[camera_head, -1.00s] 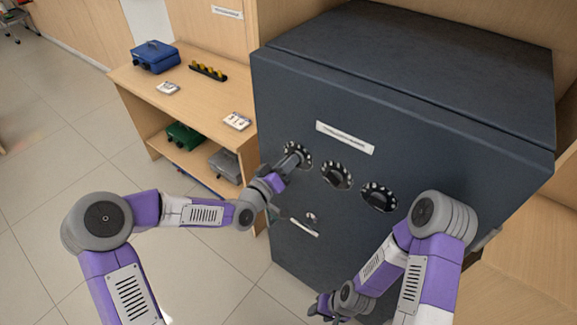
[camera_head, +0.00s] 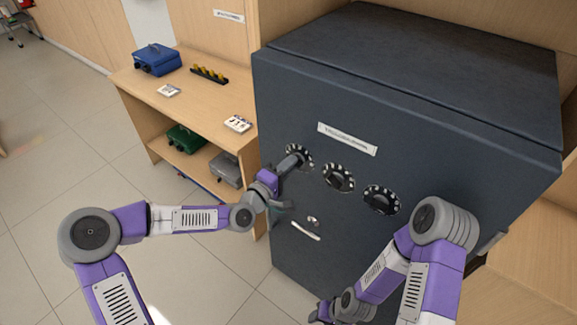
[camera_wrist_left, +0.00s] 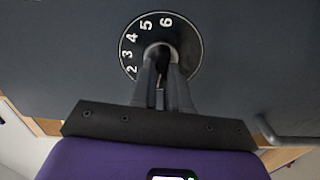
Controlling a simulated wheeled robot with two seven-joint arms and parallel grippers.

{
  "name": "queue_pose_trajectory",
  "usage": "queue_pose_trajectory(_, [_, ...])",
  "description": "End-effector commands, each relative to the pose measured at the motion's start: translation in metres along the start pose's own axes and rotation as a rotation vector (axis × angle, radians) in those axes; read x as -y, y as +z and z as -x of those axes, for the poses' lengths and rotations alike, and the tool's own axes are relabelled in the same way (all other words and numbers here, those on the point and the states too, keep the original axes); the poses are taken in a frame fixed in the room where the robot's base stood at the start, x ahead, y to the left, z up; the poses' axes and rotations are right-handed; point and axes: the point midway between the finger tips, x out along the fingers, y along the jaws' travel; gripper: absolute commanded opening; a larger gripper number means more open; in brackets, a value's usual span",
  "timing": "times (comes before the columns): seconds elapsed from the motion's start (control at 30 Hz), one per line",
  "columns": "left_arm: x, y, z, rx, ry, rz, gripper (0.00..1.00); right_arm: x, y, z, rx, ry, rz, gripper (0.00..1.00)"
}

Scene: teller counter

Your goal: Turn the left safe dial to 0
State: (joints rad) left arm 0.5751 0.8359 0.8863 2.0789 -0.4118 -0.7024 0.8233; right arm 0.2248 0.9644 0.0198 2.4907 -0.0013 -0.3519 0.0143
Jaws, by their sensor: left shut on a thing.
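The dark grey safe (camera_head: 400,110) has a row of three black dials on its front. The left dial (camera_head: 303,150) is partly hidden behind my left gripper (camera_head: 292,162). In the left wrist view the left dial (camera_wrist_left: 186,38) shows white numerals 2 to 6 on a black ring; the rest is hidden. My left gripper (camera_wrist_left: 160,75) is shut on its knob. The middle dial (camera_head: 338,177) and right dial (camera_head: 381,199) are untouched. My right gripper (camera_head: 325,312) is low at the bottom edge, away from the dials; its jaws are unclear.
Below the dials are a keyhole (camera_head: 313,220) and a handle (camera_head: 305,231), which also shows in the wrist view (camera_wrist_left: 285,135). A wooden shelf (camera_head: 135,88) with cash boxes stands at left. Tiled floor lies open in front.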

Motion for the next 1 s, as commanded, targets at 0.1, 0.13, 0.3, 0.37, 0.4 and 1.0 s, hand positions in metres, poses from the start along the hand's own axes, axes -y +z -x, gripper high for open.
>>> queue_pose_trajectory(0.1, [0.0012,0.0006,0.0002,0.002,-0.001,0.039,0.0,-0.0001,0.0,-0.0004,0.0,0.0,0.0,0.46])
queue_pose_trajectory(0.13, [0.0011,0.0007,0.0001,0.002,-0.001,0.046,0.0,-0.0002,0.0,-0.0005,0.0,0.0,0.0,0.46])
queue_pose_trajectory(0.3, [0.001,0.0009,0.0,0.002,-0.001,0.071,0.0,-0.0002,0.0,-0.0006,0.0,0.0,0.0,0.46])
queue_pose_trajectory(0.37, [0.001,0.0009,0.0001,0.002,-0.001,0.075,0.0,-0.0002,0.0,-0.0006,0.0,0.0,0.0,0.46])
queue_pose_trajectory(0.4, [0.001,0.001,0.0,0.002,-0.001,0.076,0.0,-0.0002,0.0,-0.0006,0.0,0.0,0.0,0.46])
queue_pose_trajectory(1.0, [0.0008,0.0005,0.0,0.001,-0.001,0.074,0.4,-0.0002,0.0,-0.0006,0.0,0.0,0.0,0.46])
